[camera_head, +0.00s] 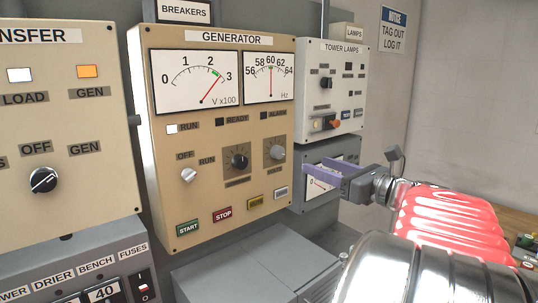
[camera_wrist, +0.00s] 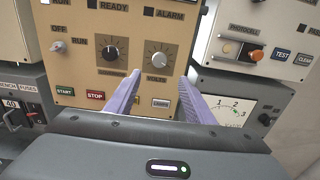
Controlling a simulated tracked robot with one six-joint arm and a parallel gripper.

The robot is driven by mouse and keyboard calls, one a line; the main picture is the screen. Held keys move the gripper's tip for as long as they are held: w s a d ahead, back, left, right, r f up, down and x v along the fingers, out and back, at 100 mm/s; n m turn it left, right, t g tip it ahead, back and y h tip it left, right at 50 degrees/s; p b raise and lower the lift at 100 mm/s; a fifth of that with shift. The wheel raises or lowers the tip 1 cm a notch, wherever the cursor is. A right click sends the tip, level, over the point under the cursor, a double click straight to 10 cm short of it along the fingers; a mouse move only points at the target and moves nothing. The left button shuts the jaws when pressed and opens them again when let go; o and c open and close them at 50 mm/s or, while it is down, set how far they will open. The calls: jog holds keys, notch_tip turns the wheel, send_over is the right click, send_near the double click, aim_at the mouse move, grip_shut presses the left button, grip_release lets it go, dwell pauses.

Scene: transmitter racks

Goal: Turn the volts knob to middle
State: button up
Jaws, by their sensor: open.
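The volts knob is a silver-grey round knob on the tan generator panel. It shows in the head view (camera_head: 277,152) right of a black knob, and in the wrist view (camera_wrist: 158,58) above its "VOLTS" label. Its pointer direction is too small to tell surely. My gripper (camera_head: 325,172) has purple fingers and is in front of the lower right of the panel in the head view. In the wrist view my gripper (camera_wrist: 159,76) is open and empty, its fingertips apart below and either side of the knob, not touching it.
A black knob (camera_wrist: 112,52) sits close left of the volts knob. START (camera_head: 187,227) and STOP (camera_head: 222,214) buttons are below. The Tower Lamps panel (camera_head: 345,58) and a grey meter box (camera_head: 310,152) stand to the right. Meters (camera_head: 197,82) are above.

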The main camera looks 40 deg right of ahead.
aim_at(281, 152)
jog(key=shift+w, duration=0.15)
jog(key=w, duration=1.3)
jog(key=shift+w+a, duration=0.2)
jog(key=shift+w, duration=0.05)
jog(key=c, duration=1)
